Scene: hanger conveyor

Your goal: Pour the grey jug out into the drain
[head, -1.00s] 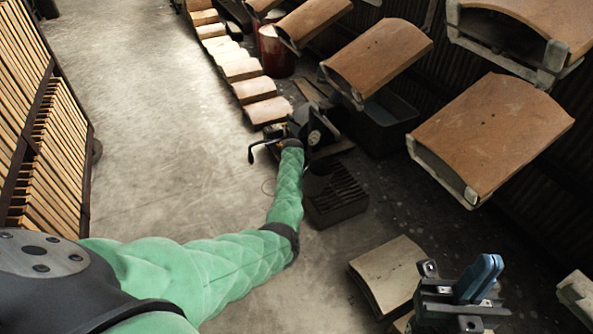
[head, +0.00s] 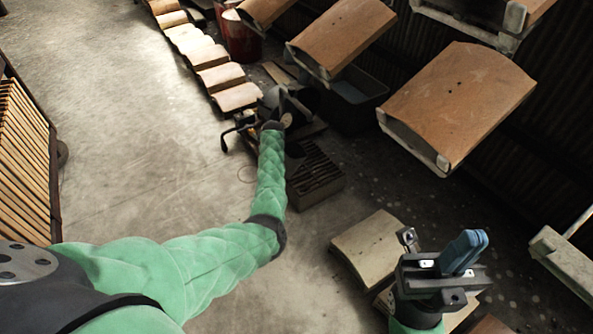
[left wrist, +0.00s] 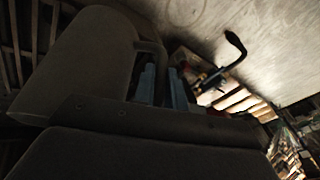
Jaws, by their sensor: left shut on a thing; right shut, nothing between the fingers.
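My left gripper, at the end of the green arm, is shut on the grey jug (head: 274,100); its blue fingers (left wrist: 160,86) show at the jug's handle in the left wrist view. The jug's wide grey body (left wrist: 88,68) fills much of that view; its mouth and contents cannot be made out, nor its exact tilt. A dark slotted block (head: 318,176), which looks like the drain, sits on the floor just below and right of the jug in the head view. My right gripper (head: 468,248) is shut and empty, at the lower right.
Clay tiles (head: 458,98) hang on carriers along the right. A row of tiles (head: 216,78) lies on the floor at the back, near a red bucket (head: 240,38) and a dark bin (head: 352,98). A pale tile (head: 372,246) lies near my right gripper.

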